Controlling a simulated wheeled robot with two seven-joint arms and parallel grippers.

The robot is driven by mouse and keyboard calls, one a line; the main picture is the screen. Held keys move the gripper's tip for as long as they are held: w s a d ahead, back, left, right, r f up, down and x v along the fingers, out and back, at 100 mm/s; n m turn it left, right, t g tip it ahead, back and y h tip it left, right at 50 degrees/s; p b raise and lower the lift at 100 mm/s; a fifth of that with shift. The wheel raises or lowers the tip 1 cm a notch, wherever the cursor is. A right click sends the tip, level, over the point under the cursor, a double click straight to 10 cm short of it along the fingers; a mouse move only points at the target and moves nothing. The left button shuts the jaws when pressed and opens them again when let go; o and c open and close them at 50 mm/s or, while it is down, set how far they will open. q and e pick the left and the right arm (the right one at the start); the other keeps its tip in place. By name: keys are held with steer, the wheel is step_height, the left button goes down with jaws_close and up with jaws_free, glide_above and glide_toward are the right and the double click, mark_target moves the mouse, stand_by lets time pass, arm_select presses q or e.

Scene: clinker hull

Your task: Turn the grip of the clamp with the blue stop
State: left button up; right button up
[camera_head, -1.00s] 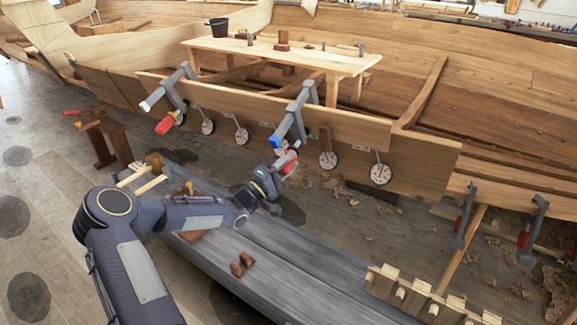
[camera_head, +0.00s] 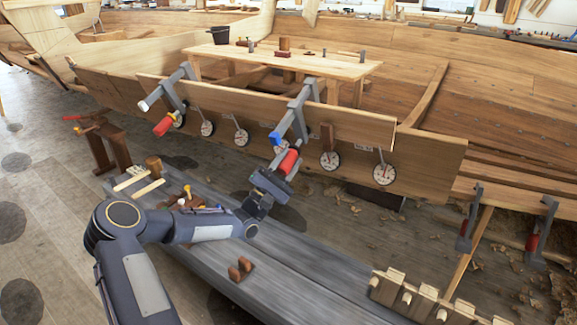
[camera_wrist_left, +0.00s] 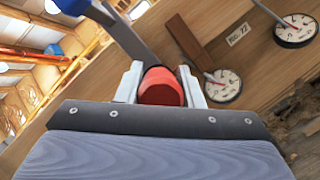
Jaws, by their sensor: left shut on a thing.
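The clamp with the blue stop (camera_head: 296,118) sits on the hull plank, its grey bar slanting from upper right to lower left. Its blue stop (camera_head: 275,138) is at the lower left end and also shows at the top left of the left wrist view (camera_wrist_left: 70,6). Its red grip (camera_head: 289,161) hangs below the bar. My left gripper (camera_head: 280,175) comes from below and is shut on the red grip, which shows between its two pale fingers in the left wrist view (camera_wrist_left: 160,88). My right gripper is not in view.
A clamp with a white stop (camera_head: 168,92) and red grip is to the left. Round dials (camera_head: 330,160) hang along the plank, near a brown wooden piece (camera_head: 326,137). A grey bench (camera_head: 300,265) lies below, and a wooden table (camera_head: 330,66) stands behind the plank.

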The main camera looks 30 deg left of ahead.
mark_target(281, 173)
arm_select(q)
steer(key=shift+n+y, duration=0.4)
steer(key=shift+n, duration=0.2)
steer(key=o, duration=1)
steer(key=v, duration=0.8)
steer(key=shift+w+f+b, duration=0.1)
steer(key=shift+w+b, duration=0.05)
steer(key=shift+b, duration=0.15)
